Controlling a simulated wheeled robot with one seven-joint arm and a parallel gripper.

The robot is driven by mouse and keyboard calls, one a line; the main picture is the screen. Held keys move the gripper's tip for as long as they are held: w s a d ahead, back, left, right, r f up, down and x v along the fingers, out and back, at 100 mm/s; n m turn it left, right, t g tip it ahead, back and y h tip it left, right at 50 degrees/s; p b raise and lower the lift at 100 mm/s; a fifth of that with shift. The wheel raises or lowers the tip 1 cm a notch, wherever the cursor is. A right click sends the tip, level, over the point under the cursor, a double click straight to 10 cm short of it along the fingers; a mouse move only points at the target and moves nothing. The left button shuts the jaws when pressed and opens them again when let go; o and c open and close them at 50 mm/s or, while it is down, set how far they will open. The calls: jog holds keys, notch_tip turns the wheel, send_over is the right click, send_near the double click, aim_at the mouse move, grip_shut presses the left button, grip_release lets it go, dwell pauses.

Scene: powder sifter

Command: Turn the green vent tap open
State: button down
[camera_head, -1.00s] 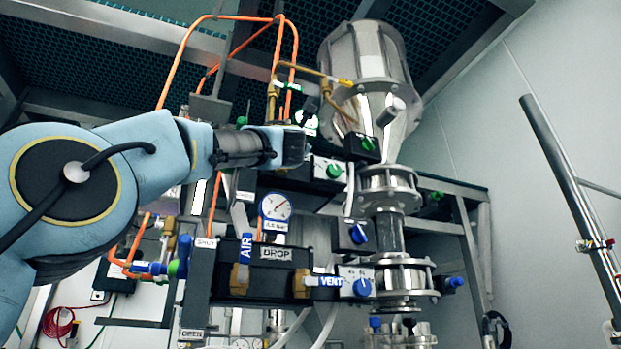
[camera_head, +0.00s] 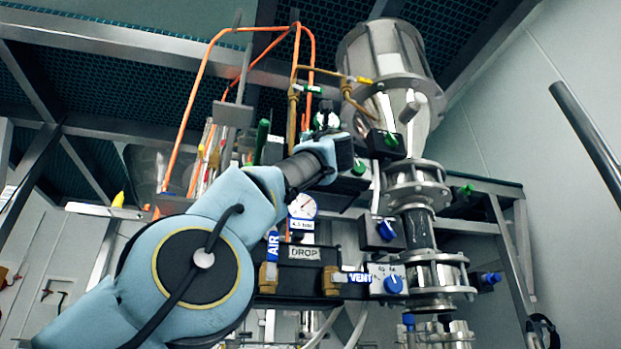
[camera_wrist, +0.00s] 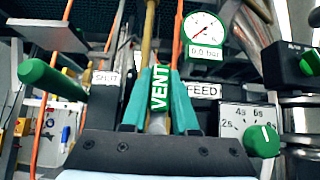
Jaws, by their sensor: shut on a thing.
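A white SHUT plate (camera_wrist: 105,78) is to the left of the fingers. A FEED plate (camera_wrist: 203,90) is to the right.
A round gauge (camera_wrist: 205,30) is just above right of my fingers. A thick green lever (camera_wrist: 50,80) sticks out on the left. A dial box with a green knob (camera_wrist: 262,140) is close on the right. A lower panel with a blue VENT handle (camera_head: 356,278) is below my arm.

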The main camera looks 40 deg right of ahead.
dwell(0.3)
jog(key=c, duration=0.7)
grip_release()
jog(key=shift+f, duration=0.1)
jog(key=b+v, duration=0.9)
jog(key=v, duration=0.1)
jog(key=shift+s+a+f, duration=0.15)
jog(key=shift+s+f, duration=0.05)
jog(key=shift+s, duration=0.05)
